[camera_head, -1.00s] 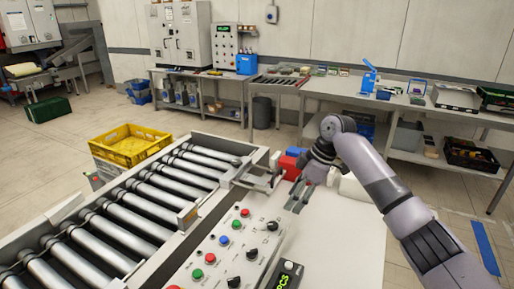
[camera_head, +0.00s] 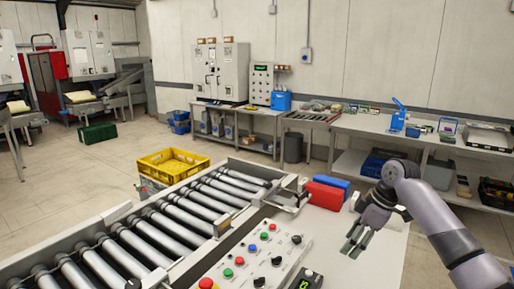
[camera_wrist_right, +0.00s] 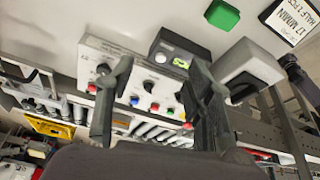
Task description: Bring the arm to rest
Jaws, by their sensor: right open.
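My right arm comes in from the right in the head view. Its gripper (camera_head: 354,242) is open and empty, pointing down over the white tabletop (camera_head: 365,262), to the right of the control panel (camera_head: 255,257). In the right wrist view the two dark fingers (camera_wrist_right: 157,78) stand apart with nothing between them. The panel's coloured buttons and black knobs (camera_wrist_right: 147,85) show behind the fingers there. My left arm and gripper are not in view.
A roller conveyor (camera_head: 165,220) runs left of the panel, with a yellow crate (camera_head: 172,166) beyond it. Red (camera_head: 325,195) and blue (camera_head: 335,183) boxes stand near the gripper. A workbench (camera_head: 440,145) with items lines the back wall.

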